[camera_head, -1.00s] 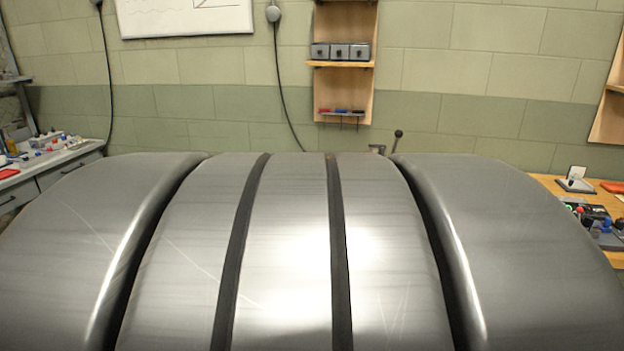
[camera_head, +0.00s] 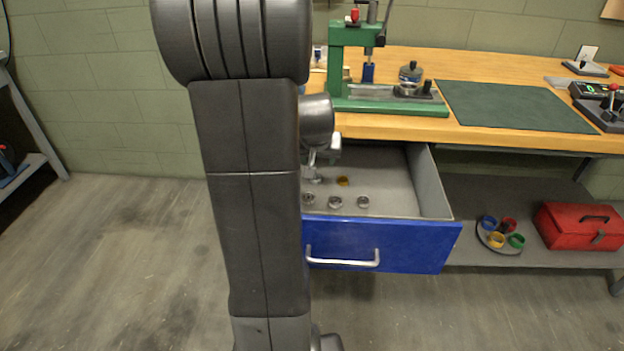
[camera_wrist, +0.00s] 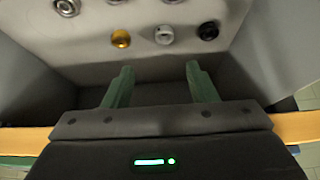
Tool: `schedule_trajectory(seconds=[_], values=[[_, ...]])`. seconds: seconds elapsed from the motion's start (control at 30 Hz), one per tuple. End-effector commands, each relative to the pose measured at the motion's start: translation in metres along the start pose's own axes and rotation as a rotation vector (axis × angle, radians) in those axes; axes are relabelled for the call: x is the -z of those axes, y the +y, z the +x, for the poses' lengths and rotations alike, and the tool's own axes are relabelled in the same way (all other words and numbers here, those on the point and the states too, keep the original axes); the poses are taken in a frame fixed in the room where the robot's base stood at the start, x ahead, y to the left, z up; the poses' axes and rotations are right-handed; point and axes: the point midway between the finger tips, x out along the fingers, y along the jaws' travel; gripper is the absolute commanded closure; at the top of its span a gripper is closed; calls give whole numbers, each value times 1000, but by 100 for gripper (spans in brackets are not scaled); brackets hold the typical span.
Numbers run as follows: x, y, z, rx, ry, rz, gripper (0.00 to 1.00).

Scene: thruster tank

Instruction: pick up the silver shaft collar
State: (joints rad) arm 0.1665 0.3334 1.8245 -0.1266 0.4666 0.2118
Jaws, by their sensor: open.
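In the wrist view, a small silver collar (camera_wrist: 164,35) lies on the drawer floor between a gold collar (camera_wrist: 121,38) and a black one (camera_wrist: 208,30). It looks like the silver shaft collar. My gripper (camera_wrist: 160,68) is open and empty, its two green fingers apart, with the silver collar beyond the tips and roughly in line with the gap. In the head view my gripper (camera_head: 314,170) is down inside the open blue drawer (camera_head: 400,240). The gold collar (camera_head: 343,181) shows beside it; the silver and black ones are not clearly visible there.
Three other silver ring-like parts (camera_head: 335,202) lie nearer the drawer front. The drawer's side wall (camera_head: 428,182) and the wooden bench (camera_head: 500,70) above bound the space. A green press (camera_head: 350,70) stands on the bench. A red toolbox (camera_head: 580,227) sits on the lower shelf.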

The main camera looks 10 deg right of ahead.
Motion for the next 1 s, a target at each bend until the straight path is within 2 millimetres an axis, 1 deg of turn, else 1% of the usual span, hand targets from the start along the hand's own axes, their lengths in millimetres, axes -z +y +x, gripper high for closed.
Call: schedule_trajectory(seconds=[0.03, 0.1, 0.2, 0.3, 0.4, 0.57, 0.77, 0.83, 0.9, 1.0], values=[[-2, 0, 12, -1, -5, 0, 48], [-3, 0, 27, 0, -6, 0, 48], [-3, 0, 45, 0, -5, 1, 48], [-2, -1, 59, 0, -4, 1, 48], [-2, -1, 68, 0, -3, 0, 48], [-2, -2, 76, 0, -3, -1, 48], [-2, -9, 108, 0, -5, -2, 48], [-2, -8, 115, 0, -4, 0, 48], [-1, -8, 120, 0, -3, 0, 48], [-1, -8, 123, 0, -2, 0, 48]])
